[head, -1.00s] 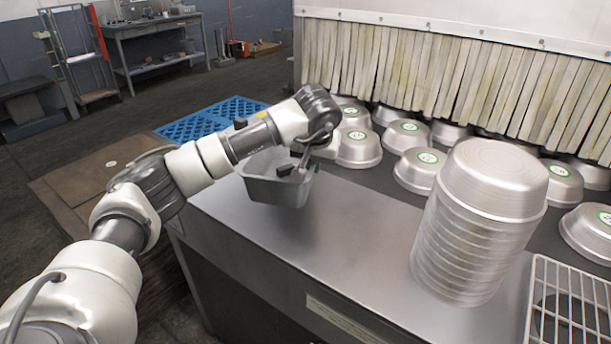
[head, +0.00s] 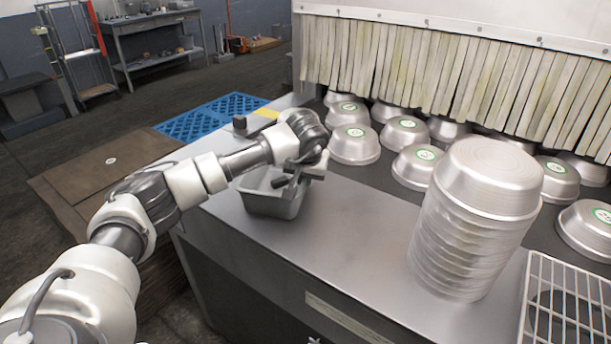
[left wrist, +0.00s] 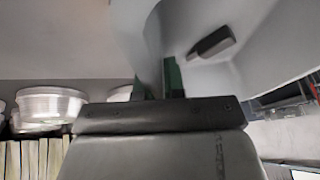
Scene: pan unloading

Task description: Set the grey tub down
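The grey tub (head: 272,204) is an open, roughly upright metal-grey container over the left part of the metal table. Its base is at or very close to the tabletop; I cannot tell whether it touches. My left gripper (head: 289,181) is at the tub's right rim. In the left wrist view the pale tub wall (left wrist: 265,60) fills the upper right and runs down between the green-padded fingers (left wrist: 158,82), which are closed on it. The arm hides part of the tub's far rim. My right gripper is not in view.
A tall stack of metal pans (head: 470,235) stands right on the metal table (head: 345,240), with a white wire rack (head: 565,300) beyond it. Several pans lie before the strip curtain (head: 440,85). A small dark block (head: 240,123) is at the table's far left. Tabletop between tub and stack is clear.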

